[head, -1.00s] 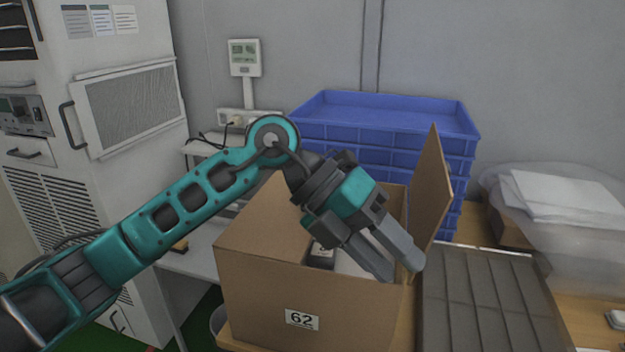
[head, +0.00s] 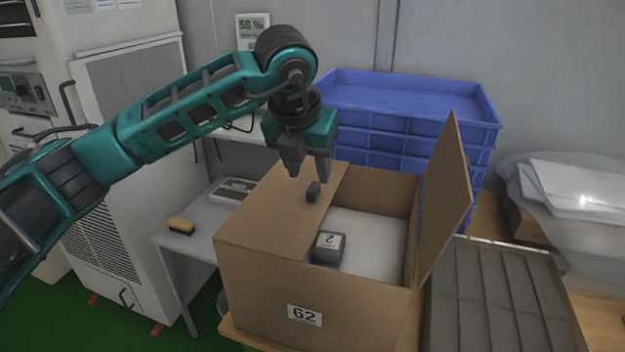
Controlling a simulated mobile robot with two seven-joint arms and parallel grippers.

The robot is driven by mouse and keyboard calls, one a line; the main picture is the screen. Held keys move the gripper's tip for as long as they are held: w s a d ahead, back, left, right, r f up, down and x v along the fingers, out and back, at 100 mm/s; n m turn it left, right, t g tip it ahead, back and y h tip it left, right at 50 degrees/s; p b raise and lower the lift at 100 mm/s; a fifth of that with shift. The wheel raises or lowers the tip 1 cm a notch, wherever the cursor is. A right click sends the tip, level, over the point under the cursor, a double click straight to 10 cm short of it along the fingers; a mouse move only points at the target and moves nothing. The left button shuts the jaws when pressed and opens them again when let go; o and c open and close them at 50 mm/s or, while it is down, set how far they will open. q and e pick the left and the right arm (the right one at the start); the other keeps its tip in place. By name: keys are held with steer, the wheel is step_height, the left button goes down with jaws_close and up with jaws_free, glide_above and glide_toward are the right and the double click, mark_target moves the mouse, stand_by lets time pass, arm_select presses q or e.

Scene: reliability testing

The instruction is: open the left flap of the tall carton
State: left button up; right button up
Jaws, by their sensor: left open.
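The tall brown carton (head: 262,285) marked 62 stands on a table. Its left flap (head: 272,212) lies shut over the left part of the top, with a small dark handle (head: 313,191) near its inner edge. The right flap (head: 446,195) stands up, leaning slightly outward. Through the open part I see a dark box labelled 2 (head: 328,248) on a pale surface inside. My left gripper (head: 308,176) is open and empty, pointing down just above the handle; whether it touches it I cannot tell. My right gripper is not in view.
Stacked blue crates (head: 400,105) stand close behind the carton. A grey slatted tray (head: 497,300) lies to its right, with a plastic-wrapped bundle (head: 570,205) beyond. A small side table (head: 190,240) with a brush (head: 181,226) and a white cabinet (head: 125,180) are at the left.

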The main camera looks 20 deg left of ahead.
mark_target(314, 186)
arm_select(q)
steer(key=shift+x, duration=2.4)
jaws_close()
